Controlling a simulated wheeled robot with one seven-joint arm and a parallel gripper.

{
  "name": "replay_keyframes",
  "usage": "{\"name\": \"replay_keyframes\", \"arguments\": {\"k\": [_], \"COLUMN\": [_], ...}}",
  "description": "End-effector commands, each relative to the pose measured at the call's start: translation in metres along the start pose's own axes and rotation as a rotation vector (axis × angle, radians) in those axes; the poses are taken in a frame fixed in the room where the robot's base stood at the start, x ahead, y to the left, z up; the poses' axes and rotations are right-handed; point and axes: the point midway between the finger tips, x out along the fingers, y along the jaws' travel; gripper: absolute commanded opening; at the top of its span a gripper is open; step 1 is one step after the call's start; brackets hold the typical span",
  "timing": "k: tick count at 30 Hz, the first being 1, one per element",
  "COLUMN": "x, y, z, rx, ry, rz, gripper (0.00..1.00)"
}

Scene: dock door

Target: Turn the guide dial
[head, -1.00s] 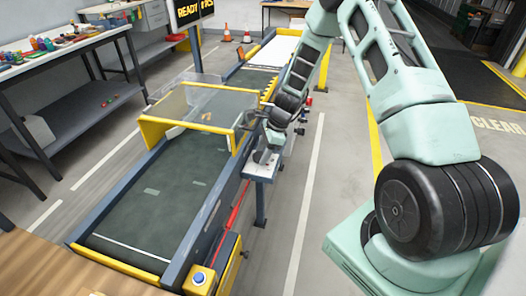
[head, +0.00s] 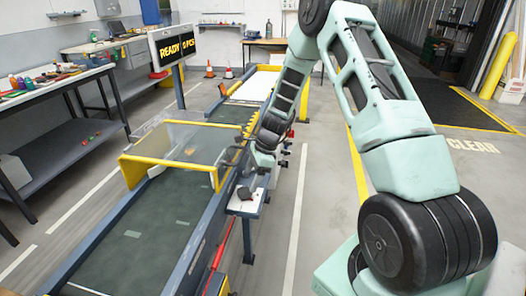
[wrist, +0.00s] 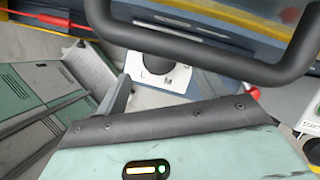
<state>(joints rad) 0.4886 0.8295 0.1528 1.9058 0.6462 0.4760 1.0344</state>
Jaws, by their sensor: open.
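The guide dial (wrist: 152,62) is a dark round knob on a white plate (wrist: 180,78) marked L and M, in the upper middle of the wrist view. In the head view the dial (head: 245,193) is a small dark shape on a pale side panel (head: 246,208) beside the conveyor. My gripper (wrist: 165,92) is open and empty, with its fingers on either side of the plate in the wrist view. In the head view my gripper (head: 258,168) is above the panel, apparently apart from the dial. A dark curved bar crosses the wrist view and hides part of the knob's surroundings.
The conveyor (head: 128,233) runs under a clear cover with a yellow frame (head: 217,180). A sign (head: 173,46) reads READY 0 PCS. A red-tipped part (wrist: 253,94) and a START button plate (wrist: 312,122) are at the wrist view's right.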

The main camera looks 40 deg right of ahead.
Motion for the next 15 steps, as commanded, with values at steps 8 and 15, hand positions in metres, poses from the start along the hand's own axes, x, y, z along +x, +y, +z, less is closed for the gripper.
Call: {"name": "replay_keyframes", "arguments": {"k": [8, 15], "x": [-0.068, -0.112], "y": [-0.001, -0.001], "z": [0.000, 0.000], "rx": [-0.001, -0.001], "ry": [0.000, 0.001], "rz": [-0.004, -0.003], "gripper": [0.70, 0.70]}}
